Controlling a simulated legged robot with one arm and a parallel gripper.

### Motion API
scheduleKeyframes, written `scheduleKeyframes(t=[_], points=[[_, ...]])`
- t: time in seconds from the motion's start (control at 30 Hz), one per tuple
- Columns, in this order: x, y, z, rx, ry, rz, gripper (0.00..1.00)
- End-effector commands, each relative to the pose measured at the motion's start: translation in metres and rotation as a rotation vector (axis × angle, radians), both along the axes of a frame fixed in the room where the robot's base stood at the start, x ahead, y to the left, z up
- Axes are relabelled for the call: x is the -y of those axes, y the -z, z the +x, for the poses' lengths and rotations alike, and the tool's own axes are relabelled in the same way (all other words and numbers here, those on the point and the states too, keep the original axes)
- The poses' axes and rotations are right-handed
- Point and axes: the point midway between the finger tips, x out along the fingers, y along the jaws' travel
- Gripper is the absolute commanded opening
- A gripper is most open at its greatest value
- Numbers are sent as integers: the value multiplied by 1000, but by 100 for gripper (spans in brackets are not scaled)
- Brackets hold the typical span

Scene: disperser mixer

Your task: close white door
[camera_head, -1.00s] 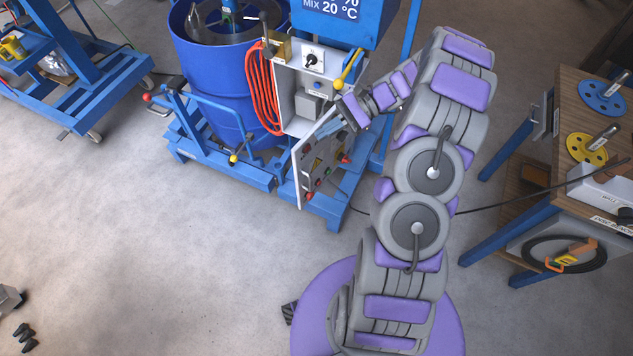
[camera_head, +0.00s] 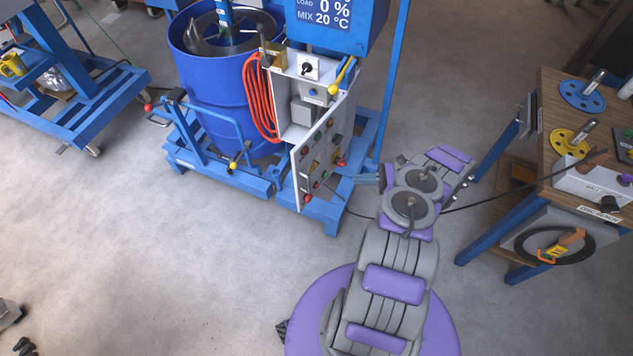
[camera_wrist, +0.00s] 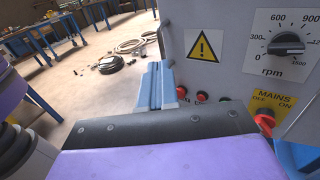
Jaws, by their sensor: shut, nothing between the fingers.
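The white door (camera_head: 318,148) is a panel with a warning sign, a dial and several red and green buttons. It stands open, swung out from the white control cabinet (camera_head: 300,82) on the blue mixer. My gripper (camera_head: 357,180) is low and to the right of the door, on its button side, with its fingers pointing left. In the wrist view the door (camera_wrist: 228,62) fills the right side. My gripper's blue fingers (camera_wrist: 156,84) are shut and empty beside its edge. I cannot tell whether they touch the door.
A coiled orange hose (camera_head: 262,98) hangs left of the cabinet, beside the blue drum (camera_head: 215,85). A yellow-knobbed lever (camera_head: 343,74) is above the door. A wooden workbench (camera_head: 555,105) stands at the right, with a dark cable stretching left from it.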

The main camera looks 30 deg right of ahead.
Motion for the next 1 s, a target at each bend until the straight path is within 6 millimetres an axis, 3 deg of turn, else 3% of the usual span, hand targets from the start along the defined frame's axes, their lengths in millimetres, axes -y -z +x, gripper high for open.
scheduleKeyframes(t=[0.27,0.8,1.0], points=[[-6,5,2,-3,12,9,0],[-87,6,47,-5,10,6,0],[-109,6,60,-4,10,7,0]])
